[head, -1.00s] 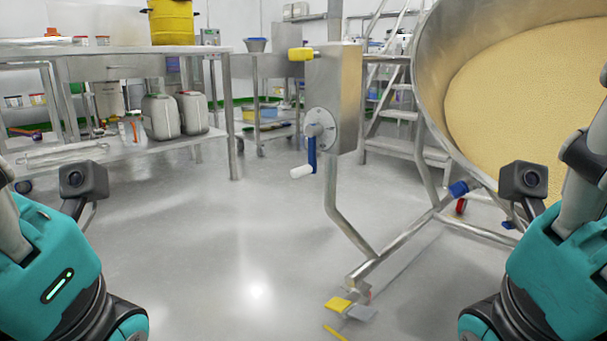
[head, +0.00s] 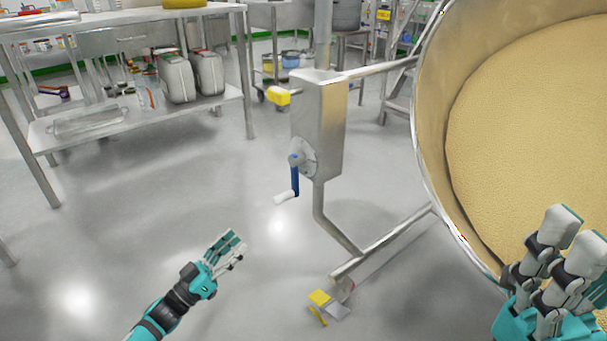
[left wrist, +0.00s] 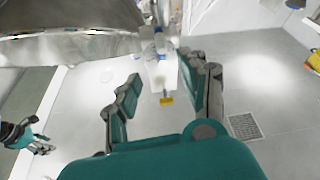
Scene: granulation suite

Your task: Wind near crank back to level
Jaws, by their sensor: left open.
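The near crank has a blue arm (head: 295,180) hanging down from a round dial on a steel gearbox (head: 330,120), with a white handle (head: 286,198) at its lower end. The steel bowl (head: 432,150) of pale powder stands to the right of the gearbox, its open side facing me. My left gripper (head: 236,245) is open and empty, below and left of the handle, apart from it. Its open fingers also show in the left wrist view (left wrist: 160,95). My right gripper (head: 570,235) is in front of the bowl, fingers apart, holding nothing that I can see.
The floor between is clear.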

